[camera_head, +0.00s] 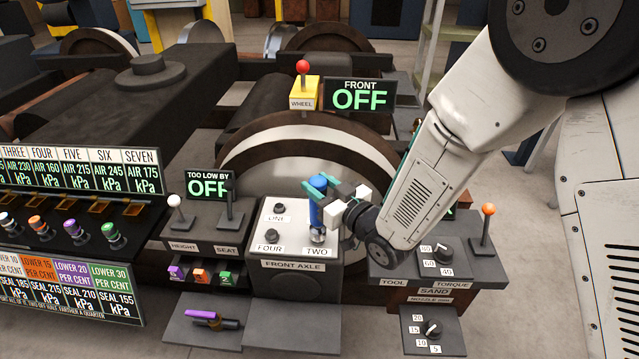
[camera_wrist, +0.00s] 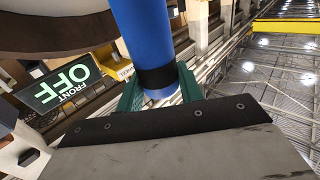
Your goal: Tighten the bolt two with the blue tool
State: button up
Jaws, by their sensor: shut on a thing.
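The blue tool (camera_head: 316,211) stands roughly upright over the bolt marked TWO (camera_head: 318,236) on the front axle panel (camera_head: 266,222). Its lower end is at the bolt and seems to meet it; the exact fit is too small to tell. My gripper (camera_head: 320,190), with teal fingers, is shut around the tool's upper part, coming from the right. In the wrist view the blue tool (camera_wrist: 143,35) with a black band passes between the teal fingers (camera_wrist: 160,87). The bolt is out of sight there.
A purple tool (camera_head: 213,320) lies on a grey plate in front. A torque dial box (camera_head: 436,262) and orange-knobbed lever (camera_head: 488,225) are at right. A green FRONT OFF display (camera_head: 359,95) is behind.

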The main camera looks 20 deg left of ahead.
jog(key=shift+f, duration=1.25)
dwell(2.5)
jog(key=shift+r, duration=3.6)
